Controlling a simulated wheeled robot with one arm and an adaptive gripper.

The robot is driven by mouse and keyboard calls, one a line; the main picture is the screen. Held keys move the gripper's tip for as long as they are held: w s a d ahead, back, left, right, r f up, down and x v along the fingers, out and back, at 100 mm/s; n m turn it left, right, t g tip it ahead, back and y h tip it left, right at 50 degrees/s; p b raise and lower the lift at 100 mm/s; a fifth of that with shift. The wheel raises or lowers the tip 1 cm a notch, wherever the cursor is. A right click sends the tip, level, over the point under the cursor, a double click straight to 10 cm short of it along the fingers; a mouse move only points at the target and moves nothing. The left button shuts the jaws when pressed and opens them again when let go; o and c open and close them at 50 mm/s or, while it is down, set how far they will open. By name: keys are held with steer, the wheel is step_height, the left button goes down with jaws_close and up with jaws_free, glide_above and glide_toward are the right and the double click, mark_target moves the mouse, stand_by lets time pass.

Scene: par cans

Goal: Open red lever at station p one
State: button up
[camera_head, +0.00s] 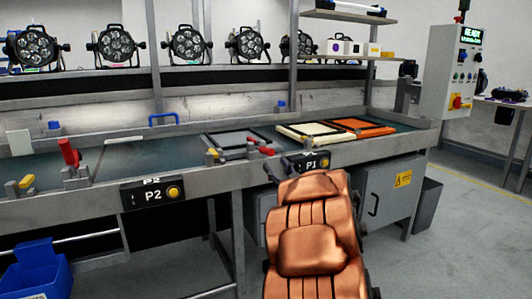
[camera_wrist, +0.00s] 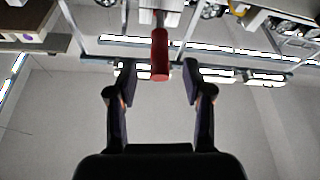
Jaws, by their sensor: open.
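A red lever (camera_head: 263,147) at station P1 sits low on the front rail of the bench, just behind the P1 sign (camera_head: 314,163). In the wrist view its red handle (camera_wrist: 160,57) points toward me, with its near end about level with my fingertips and between them in the picture. My gripper (camera_wrist: 159,78) is open, one finger on each side of the handle with a gap on both sides. I cannot tell whether the handle is at the same depth as the fingertips. In the head view my gripper (camera_head: 288,167) shows small and dark beside the P1 sign, partly hidden by my arm.
Another red lever (camera_head: 68,153) stands upright left of the P2 sign (camera_head: 152,192). Flat frames, one orange (camera_head: 356,127), lie on the bench (camera_head: 95,197). Several par cans (camera_head: 188,45) stand on a rail behind. A blue bin (camera_head: 38,268) is at lower left. Floor at right is clear.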

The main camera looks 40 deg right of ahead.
mark_target(266, 151)
steer(key=shift+r+b+x, duration=0.15)
steer(key=shift+b+x, duration=0.55)
steer(key=shift+x, duration=1.15)
steer(key=shift+r+b+x, duration=0.15)
steer(key=shift+b+x, duration=0.5)
steer(key=shift+x, duration=1.2)
steer(key=shift+s, duration=0.1)
steer(key=shift+c, duration=0.2)
jaws_close()
